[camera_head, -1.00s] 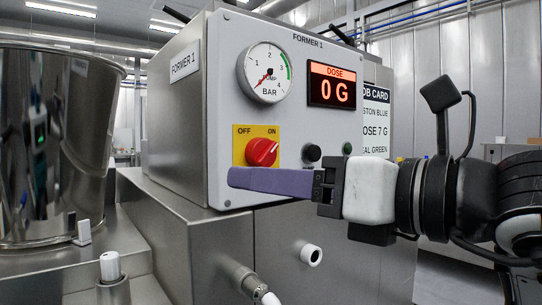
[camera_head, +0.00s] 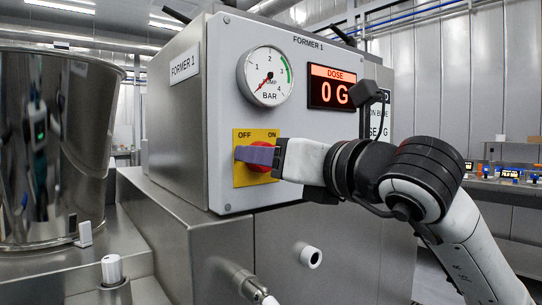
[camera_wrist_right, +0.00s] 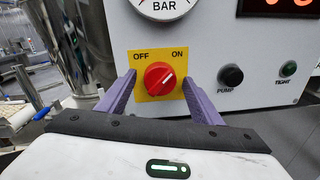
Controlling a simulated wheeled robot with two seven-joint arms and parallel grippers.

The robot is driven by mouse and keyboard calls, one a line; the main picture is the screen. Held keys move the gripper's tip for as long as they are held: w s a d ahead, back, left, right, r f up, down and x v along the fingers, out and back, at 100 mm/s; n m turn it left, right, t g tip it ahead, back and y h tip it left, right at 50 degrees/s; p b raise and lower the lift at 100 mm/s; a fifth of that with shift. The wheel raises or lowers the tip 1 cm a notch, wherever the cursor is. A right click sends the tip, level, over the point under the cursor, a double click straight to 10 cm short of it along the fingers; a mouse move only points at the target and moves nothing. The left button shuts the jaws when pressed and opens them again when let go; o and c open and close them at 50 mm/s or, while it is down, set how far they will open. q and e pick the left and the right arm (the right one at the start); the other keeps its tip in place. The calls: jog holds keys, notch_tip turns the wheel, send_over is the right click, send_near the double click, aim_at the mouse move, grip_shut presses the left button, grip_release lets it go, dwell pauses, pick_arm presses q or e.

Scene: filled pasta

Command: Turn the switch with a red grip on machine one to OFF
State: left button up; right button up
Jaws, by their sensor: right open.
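The switch with a red grip (camera_wrist_right: 159,76) sits on a yellow plate (camera_wrist_right: 141,59) marked OFF at left and ON at right. Its white mark points up and right, toward ON. In the head view the red grip (camera_head: 258,168) is partly hidden behind a purple finger. My right gripper (camera_wrist_right: 158,80) is open, with one purple finger on each side of the grip and gaps visible between them in the wrist view. It also shows in the head view (camera_head: 256,155). The panel is labelled FORMER 1 (camera_head: 308,42). My left gripper is not in view.
A pressure gauge (camera_head: 266,74) and a dose display (camera_head: 332,88) reading 0 G sit above the switch. A large steel vessel (camera_head: 55,140) stands at left.

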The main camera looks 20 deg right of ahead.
jog(key=c, duration=1.1)
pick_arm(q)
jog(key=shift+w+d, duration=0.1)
pick_arm(e)
jog(key=shift+o, duration=0.2)
pick_arm(q)
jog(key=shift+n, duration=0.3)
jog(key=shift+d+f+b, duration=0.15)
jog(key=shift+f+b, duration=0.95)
jog(key=shift+b, duration=0.95)
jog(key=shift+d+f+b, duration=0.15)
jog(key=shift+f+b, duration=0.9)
jog(key=shift+b, duration=1)
pick_arm(e)
jog(key=shift+f+n+y, duration=0.1)
jog(key=shift+n+y, duration=0.25)
jog(key=shift+n, duration=4.3)
jog(key=shift+n+y, duration=0.35)
jog(key=shift+n, duration=4.3)
